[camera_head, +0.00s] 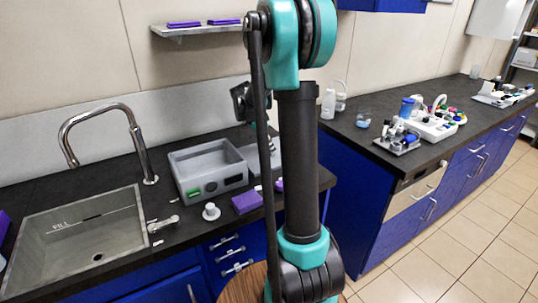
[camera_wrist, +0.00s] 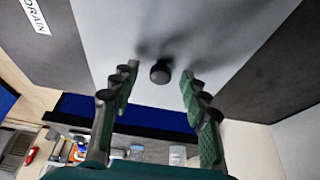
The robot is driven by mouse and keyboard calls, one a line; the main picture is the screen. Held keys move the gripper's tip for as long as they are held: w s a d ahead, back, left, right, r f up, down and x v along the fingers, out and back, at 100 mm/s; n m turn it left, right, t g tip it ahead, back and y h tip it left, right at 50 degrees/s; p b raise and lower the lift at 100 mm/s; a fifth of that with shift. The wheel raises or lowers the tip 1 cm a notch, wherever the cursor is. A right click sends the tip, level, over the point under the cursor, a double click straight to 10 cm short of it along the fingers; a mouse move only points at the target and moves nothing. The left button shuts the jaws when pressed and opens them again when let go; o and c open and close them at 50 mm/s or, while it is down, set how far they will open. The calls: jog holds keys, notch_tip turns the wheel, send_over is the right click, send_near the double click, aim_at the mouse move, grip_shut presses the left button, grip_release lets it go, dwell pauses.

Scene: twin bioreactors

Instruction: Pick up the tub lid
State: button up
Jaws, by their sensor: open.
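The tub lid is a flat light grey plate with a round black knob (camera_wrist: 160,72); its plate (camera_wrist: 215,35) fills the upper middle of the wrist view. In the head view the lid (camera_head: 266,156) lies on the dark counter just right of the grey tub (camera_head: 190,178), partly hidden by my arm. My gripper (camera_wrist: 158,72) is open, with one green finger on each side of the knob and gaps on both sides. The fingers hold nothing. Whether the fingertips reach down to the plate is hard to tell.
A sink (camera_head: 80,240) with a tall faucet (camera_head: 140,145) is left of the tub. A white round item (camera_head: 211,211) and a purple box (camera_head: 246,202) are in front of it. Another counter (camera_head: 365,150) with bottles and racks stands right. A shelf (camera_head: 200,29) hangs above.

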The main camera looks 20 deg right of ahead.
jog(key=shift+c, duration=0.2)
grip_shut()
dwell(0.3)
